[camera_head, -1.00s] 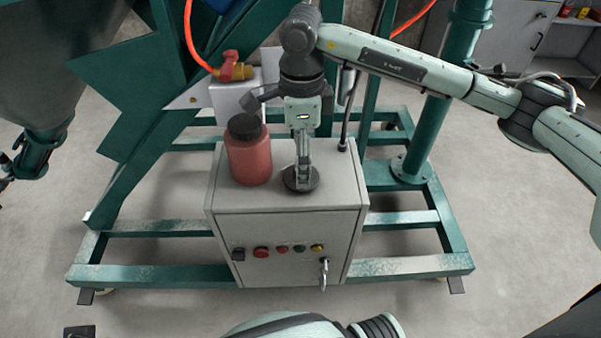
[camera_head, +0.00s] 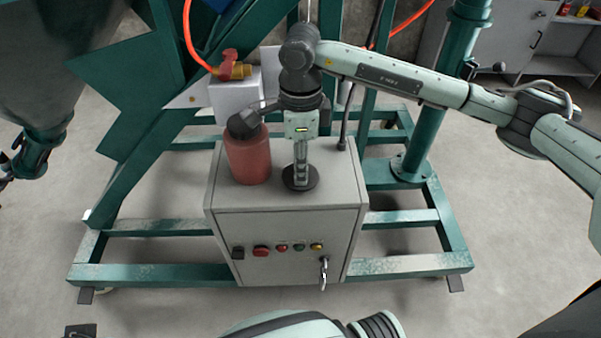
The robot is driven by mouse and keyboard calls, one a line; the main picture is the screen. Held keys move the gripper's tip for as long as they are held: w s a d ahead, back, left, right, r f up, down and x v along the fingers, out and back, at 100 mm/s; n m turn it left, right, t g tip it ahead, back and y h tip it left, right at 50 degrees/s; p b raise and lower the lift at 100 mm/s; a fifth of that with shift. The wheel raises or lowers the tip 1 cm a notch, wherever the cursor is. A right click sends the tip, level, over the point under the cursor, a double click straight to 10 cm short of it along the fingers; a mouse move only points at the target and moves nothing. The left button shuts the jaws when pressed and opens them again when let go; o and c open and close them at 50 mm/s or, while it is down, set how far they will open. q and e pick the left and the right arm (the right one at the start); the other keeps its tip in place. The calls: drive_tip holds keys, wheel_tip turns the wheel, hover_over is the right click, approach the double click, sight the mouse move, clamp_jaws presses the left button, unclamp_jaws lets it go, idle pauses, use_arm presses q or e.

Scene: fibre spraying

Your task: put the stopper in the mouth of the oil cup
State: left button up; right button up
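The oil cup (camera_head: 249,160) is a red bottle-like vessel standing upright on the left of the cabinet top. Its dark top is partly covered by a dark part of my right wrist, so I cannot see into its mouth. The stopper (camera_head: 291,183) looks like a round black disc to the right of the cup, apart from it. My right gripper (camera_head: 301,174) points straight down over the disc, its narrow fingers together on the disc's middle. Whether the disc touches the cabinet top is hard to tell. My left gripper is not in view.
The grey cabinet (camera_head: 335,192) has buttons and a key-like handle on its front. A green steel frame (camera_head: 420,262) surrounds it. Behind stand a pale box (camera_head: 236,101) with a red-handled valve (camera_head: 232,70) and an orange hose (camera_head: 188,32). The front of the cabinet top is clear.

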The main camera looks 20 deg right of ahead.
drive_tip(key=c, duration=0.4)
